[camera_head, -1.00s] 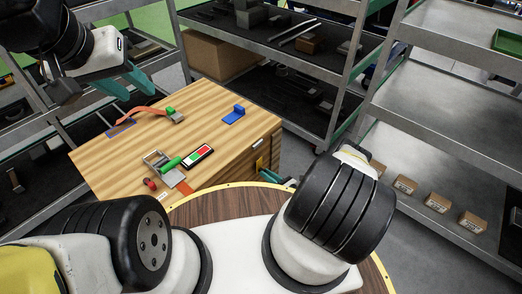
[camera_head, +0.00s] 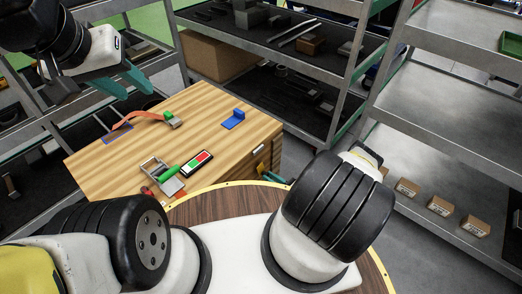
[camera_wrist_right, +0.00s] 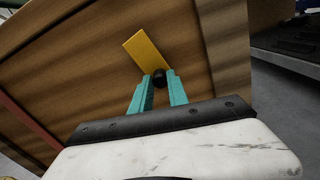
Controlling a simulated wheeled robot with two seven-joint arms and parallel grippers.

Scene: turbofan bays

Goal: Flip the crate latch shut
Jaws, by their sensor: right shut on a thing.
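The wooden crate (camera_head: 110,165) stands in front of me. The yellow latch (camera_wrist_right: 146,53) on its side wall is a flat bar that lies tilted in the right wrist view, with a black knob (camera_wrist_right: 160,77) at its lower end. My right gripper (camera_wrist_right: 160,85) is shut on the black knob, one teal finger on each side. In the head view my right arm hides most of this gripper. My left gripper (camera_head: 126,86) is open and empty above the crate's far left corner.
On the crate top are a blue bracket (camera_head: 233,118), a red, white and green panel (camera_head: 197,163), a metal clamp with green handle (camera_head: 160,172) and an orange strap (camera_head: 148,116). Shelves with small boxes (camera_head: 440,207) stand behind and right.

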